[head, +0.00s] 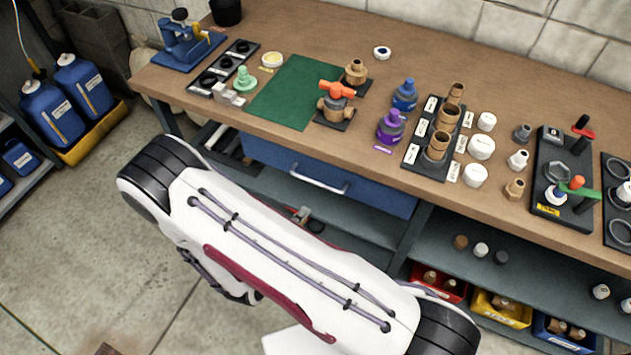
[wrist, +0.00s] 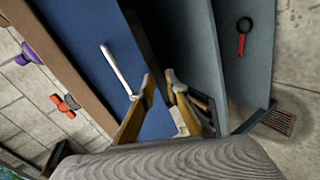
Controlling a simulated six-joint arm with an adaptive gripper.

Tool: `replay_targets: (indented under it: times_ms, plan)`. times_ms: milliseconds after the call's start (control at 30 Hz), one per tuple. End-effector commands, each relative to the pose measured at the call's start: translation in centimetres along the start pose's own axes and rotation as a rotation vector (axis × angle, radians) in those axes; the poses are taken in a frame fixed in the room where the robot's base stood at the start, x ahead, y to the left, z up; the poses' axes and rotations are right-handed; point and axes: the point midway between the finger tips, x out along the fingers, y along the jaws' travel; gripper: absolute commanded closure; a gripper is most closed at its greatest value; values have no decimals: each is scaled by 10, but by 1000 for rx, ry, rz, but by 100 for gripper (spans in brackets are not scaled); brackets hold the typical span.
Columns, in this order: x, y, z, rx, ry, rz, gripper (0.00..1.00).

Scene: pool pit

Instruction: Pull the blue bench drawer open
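The blue bench drawer (head: 275,160) sits under the front edge of the wooden bench top, and no gap around its front is visible. Its pale bar handle (head: 318,180) runs along the front. In the wrist view, the blue drawer front (wrist: 85,30) fills the upper left and the handle (wrist: 115,68) slants across it. My gripper (wrist: 160,80) is open, with its two yellowish fingers apart and nothing between them. The left finger is close to the lower end of the handle; I cannot tell whether they touch. In the head view my arm hides the gripper.
The bench top (head: 225,105) above carries a green mat (head: 290,92), a valve with an orange handle (head: 337,90), bottles and fittings. Under the bench, a grey shelf (head: 480,230) and coloured bins (head: 500,308) stand to the right. Blue jugs (head: 83,87) are at the left.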

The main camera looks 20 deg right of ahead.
Motion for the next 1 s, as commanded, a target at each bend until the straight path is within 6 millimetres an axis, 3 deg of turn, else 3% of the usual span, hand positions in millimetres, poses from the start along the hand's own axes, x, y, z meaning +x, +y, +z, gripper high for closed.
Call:
replay_targets:
  times_ms: [100,300,1000]
  plan:
    - [-1,29,-5,-51,9,110,86]
    - [-6,58,-12,-142,23,221,86]
    - [-2,60,-13,-173,21,225,86]
